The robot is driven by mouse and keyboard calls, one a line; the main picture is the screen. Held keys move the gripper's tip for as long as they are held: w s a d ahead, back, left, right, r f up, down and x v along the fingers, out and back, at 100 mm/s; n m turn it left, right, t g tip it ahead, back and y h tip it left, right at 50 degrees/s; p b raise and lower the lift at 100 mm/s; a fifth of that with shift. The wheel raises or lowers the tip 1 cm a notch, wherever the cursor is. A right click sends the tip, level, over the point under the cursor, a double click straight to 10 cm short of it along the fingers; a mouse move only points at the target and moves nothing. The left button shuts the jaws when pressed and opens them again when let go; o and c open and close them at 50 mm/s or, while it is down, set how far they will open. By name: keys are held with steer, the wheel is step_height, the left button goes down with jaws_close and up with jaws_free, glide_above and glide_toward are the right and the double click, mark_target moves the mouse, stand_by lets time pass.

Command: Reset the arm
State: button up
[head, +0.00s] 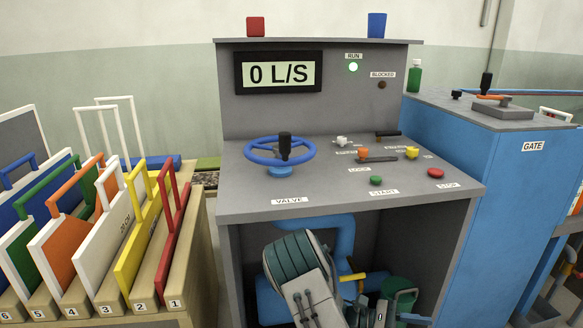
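A teal and pale part that looks like a link of my arm shows low in the middle of the head view, in front of the open space under the grey console (240,202). Nothing held is visible.
The console carries a blue valve wheel (280,151), several small knobs and a display (279,72) reading 0 L/S. A wooden rack (196,270) of coloured, numbered gates stands left. A blue GATE cabinet (510,200) stands right. Blue pipes (343,240) run under the console.

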steer(key=s+a+r+m+t+y+p, duration=0.3)
steer(key=s+a+r+m+y+p, duration=0.1)
steer(key=r, duration=0.8)
steer(key=s+a+r+m+t+y+p, duration=0.4)
steer(key=r+y+p, duration=0.4)
steer(key=r, duration=0.5)
steer(key=s+a+r+m+t+y+p, duration=0.3)
steer(key=s+a+r+y+p, duration=0.3)
steer(key=r+p, duration=0.3)
step_height(320, 180, up, 4)
steer(key=shift+a+f+m+t+y, duration=0.25)
steer(key=shift+a+m+y, duration=0.3)
steer(key=shift+m, duration=0.35)
